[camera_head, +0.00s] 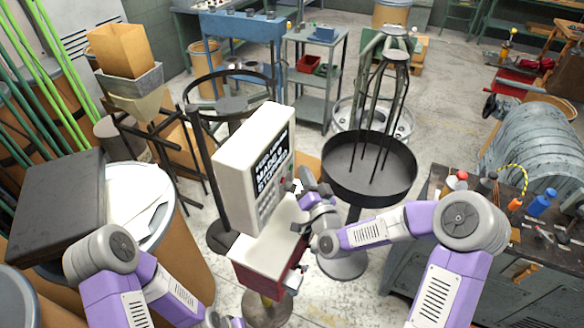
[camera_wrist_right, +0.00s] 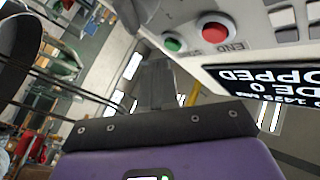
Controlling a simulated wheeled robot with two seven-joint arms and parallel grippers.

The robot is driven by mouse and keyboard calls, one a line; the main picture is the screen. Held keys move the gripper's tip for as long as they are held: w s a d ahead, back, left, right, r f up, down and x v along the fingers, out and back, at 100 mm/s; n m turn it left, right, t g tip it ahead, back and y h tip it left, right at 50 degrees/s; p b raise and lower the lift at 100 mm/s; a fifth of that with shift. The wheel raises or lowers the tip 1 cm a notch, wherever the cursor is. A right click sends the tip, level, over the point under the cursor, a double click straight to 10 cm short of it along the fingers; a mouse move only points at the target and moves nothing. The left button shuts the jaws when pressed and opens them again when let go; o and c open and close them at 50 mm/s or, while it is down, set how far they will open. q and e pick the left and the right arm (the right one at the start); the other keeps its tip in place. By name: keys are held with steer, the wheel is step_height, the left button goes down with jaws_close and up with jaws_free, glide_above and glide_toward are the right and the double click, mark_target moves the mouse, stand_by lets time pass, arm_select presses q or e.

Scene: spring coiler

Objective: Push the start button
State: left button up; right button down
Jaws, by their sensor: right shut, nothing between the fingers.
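The control box (camera_head: 240,165) is a pale upright panel with a dark display (camera_head: 270,162). In the right wrist view the display (camera_wrist_right: 275,88) appears upside down, with "STOPPED" and "MADE 0" partly readable. Beside it are a red button (camera_wrist_right: 213,32) and a smaller green button (camera_wrist_right: 172,45). My right gripper (camera_head: 300,187) is shut and empty, close to the button side of the box. In the right wrist view its fingers (camera_wrist_right: 156,66) point toward the green button and appear just below it, apparently not touching. My left arm enters at lower left; its gripper is out of frame.
A round black tray with upright rods (camera_head: 345,175) stands right of the box, close to my right forearm. A cluttered workbench (camera_head: 520,235) is at right. Open floor (camera_head: 340,300) shows below the tray.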

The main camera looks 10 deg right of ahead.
stand_by(0.8)
steer(key=shift+w+a+b, duration=0.25)
steer(key=shift+a+b, duration=0.15)
